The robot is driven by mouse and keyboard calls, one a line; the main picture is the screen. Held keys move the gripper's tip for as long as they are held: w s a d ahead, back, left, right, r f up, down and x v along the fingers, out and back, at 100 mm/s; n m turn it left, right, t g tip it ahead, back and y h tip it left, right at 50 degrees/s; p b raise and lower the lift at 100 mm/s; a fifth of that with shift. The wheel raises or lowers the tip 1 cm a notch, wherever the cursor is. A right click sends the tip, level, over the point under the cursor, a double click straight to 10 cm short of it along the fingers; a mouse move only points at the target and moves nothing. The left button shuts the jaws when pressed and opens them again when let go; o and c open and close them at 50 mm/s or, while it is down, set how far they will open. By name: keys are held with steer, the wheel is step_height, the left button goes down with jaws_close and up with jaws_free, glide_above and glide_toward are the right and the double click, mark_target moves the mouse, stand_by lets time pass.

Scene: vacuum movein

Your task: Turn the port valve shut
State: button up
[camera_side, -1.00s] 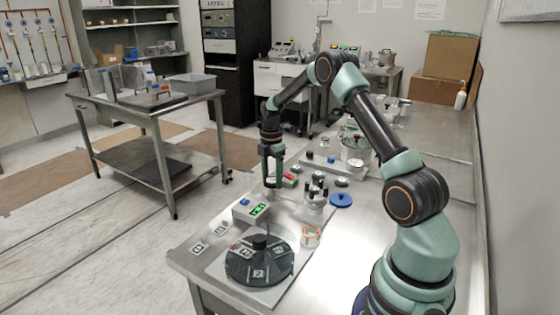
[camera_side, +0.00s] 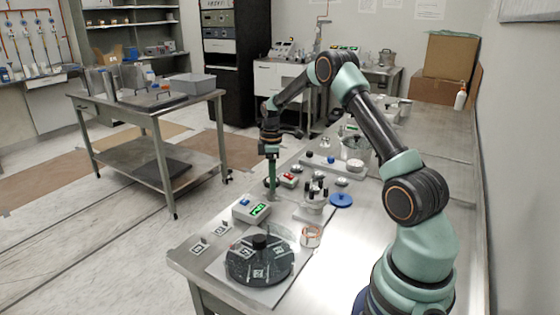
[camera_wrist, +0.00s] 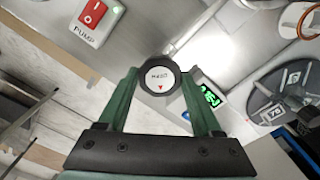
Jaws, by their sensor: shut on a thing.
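My gripper (camera_wrist: 158,78) is shut on a round dark-rimmed knob (camera_wrist: 158,85) in the wrist view, one green finger on each side. The knob has a pale face with small lettering, too blurred to read surely, and a red triangle pointing toward the bottom of the picture. In the side view my gripper (camera_side: 272,188) points down at the bench behind the box with the green display (camera_side: 251,210). The fingers hide the knob there, and I cannot tell how far it is turned.
A red PUMP switch (camera_wrist: 94,14) is near the knob; it also shows in the side view (camera_side: 288,180). A dark round carousel (camera_side: 258,262) sits at the bench's front. A clear jar with an orange ring (camera_side: 311,237) and a blue disc (camera_side: 341,200) are to the right.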

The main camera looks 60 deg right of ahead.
steer(key=m, duration=0.7)
steer(key=shift+r, duration=0.1)
steer(key=m, duration=0.6)
steer(key=shift+m, duration=0.4)
steer(key=m, duration=0.7)
steer(key=shift+a, duration=0.1)
steer(key=m, duration=0.6)
steer(key=shift+m, duration=0.3)
steer(key=o, duration=1.4)
step_height(320, 180, up, 12)
